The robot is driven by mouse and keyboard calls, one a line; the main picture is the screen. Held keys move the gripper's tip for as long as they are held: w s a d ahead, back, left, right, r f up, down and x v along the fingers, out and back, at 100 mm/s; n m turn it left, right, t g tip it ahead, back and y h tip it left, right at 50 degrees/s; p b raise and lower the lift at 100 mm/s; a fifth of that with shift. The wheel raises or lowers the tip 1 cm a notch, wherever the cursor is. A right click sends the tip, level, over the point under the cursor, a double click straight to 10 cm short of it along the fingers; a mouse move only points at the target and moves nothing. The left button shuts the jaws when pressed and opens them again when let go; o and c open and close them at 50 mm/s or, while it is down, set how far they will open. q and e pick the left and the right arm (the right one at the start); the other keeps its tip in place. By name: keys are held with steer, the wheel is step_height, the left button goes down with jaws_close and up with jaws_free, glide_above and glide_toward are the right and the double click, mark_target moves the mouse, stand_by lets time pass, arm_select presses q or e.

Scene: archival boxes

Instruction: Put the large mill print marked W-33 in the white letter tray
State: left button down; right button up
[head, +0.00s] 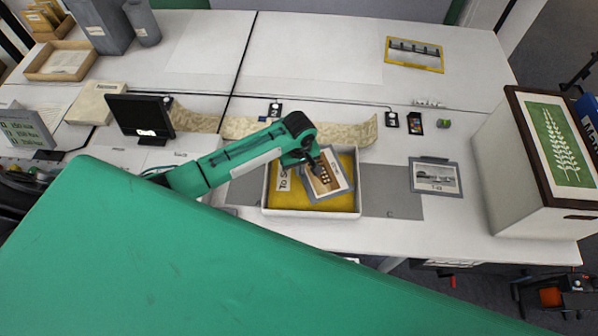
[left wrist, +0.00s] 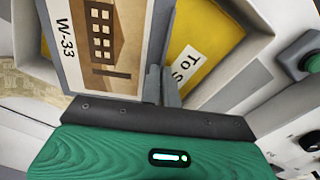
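My left gripper (head: 315,166) is shut on the print's edge, and the print is turned at an angle over the white letter tray (head: 310,213). The tray has a yellow bottom and a "To S..." label, partly hidden by the print. The tray wall also shows in the left wrist view (left wrist: 232,82). I cannot tell whether the print touches the tray bottom. My right gripper is out of view.
A smaller grey-bordered print (head: 436,178) lies right of the tray. A framed yellow-edged picture (head: 414,54) lies at the back. A large white box (head: 530,190) with a fern picture stands at the right. A long beige strip (head: 240,127) lies behind the tray.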

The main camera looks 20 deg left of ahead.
arm_select(q)
step_height(320, 180, down, 3)
steer(key=shift+f, duration=0.25)
steer(key=shift+f, duration=0.6)
steer(key=c, duration=1.7)
jaws_free()
